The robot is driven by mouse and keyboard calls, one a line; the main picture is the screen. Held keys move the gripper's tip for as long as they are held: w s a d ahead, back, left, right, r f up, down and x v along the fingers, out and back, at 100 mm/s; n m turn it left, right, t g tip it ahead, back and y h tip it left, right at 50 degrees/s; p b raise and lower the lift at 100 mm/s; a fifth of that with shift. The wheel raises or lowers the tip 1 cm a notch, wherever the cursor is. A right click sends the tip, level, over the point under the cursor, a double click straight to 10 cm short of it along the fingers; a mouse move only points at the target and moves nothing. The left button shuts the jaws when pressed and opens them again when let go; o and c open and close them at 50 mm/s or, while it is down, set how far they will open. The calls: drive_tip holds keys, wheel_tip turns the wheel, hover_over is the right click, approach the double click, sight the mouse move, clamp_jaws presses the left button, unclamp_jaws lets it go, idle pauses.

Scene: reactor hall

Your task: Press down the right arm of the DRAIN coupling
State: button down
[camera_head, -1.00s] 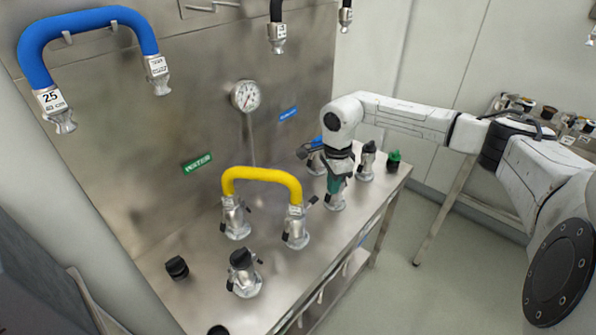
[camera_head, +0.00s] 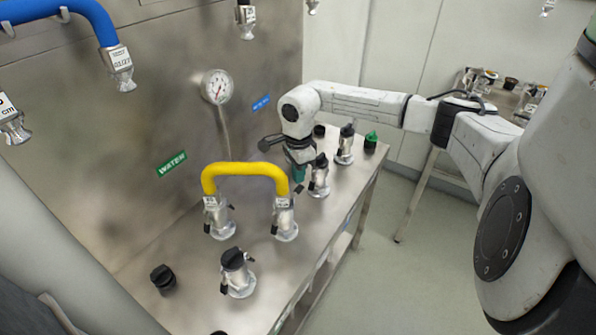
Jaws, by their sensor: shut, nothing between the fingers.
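My gripper (camera_head: 299,173), a teal-and-dark tool at the end of my white arm, points down over the bench and is shut and empty. It is just left of a silver coupling with a black cap (camera_head: 319,178), close to it; contact cannot be told. Another black-capped coupling (camera_head: 345,145) stands farther back to the right. In front, a yellow hose (camera_head: 245,168) joins two silver couplings (camera_head: 219,218) and (camera_head: 285,220), and a black-capped coupling (camera_head: 237,275) stands nearer. No DRAIN label is readable, so I cannot tell which coupling is DRAIN.
The steel bench (camera_head: 190,255) holds a loose black cap (camera_head: 163,279) and a green cap (camera_head: 370,142). The back panel has a gauge (camera_head: 216,87), a green WATER label (camera_head: 172,163) and a blue label (camera_head: 261,103). A blue hose (camera_head: 95,15) hangs upper left.

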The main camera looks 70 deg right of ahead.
sight(300, 187)
drive_tip(key=shift+f+b, duration=2)
drive_tip(key=shift+f, duration=1.55)
drive_tip(key=shift+a+f+b, duration=0.25)
drive_tip(key=shift+f+b, duration=0.1)
drive_tip(key=shift+f, duration=0.3)
drive_tip(key=shift+s+d+r, duration=0.1)
drive_tip(key=shift+d+r, duration=0.5)
drive_tip(key=shift+r+p, duration=1.95)
drive_tip(key=shift+r, duration=1.15)
drive_tip(key=shift+f, duration=0.1)
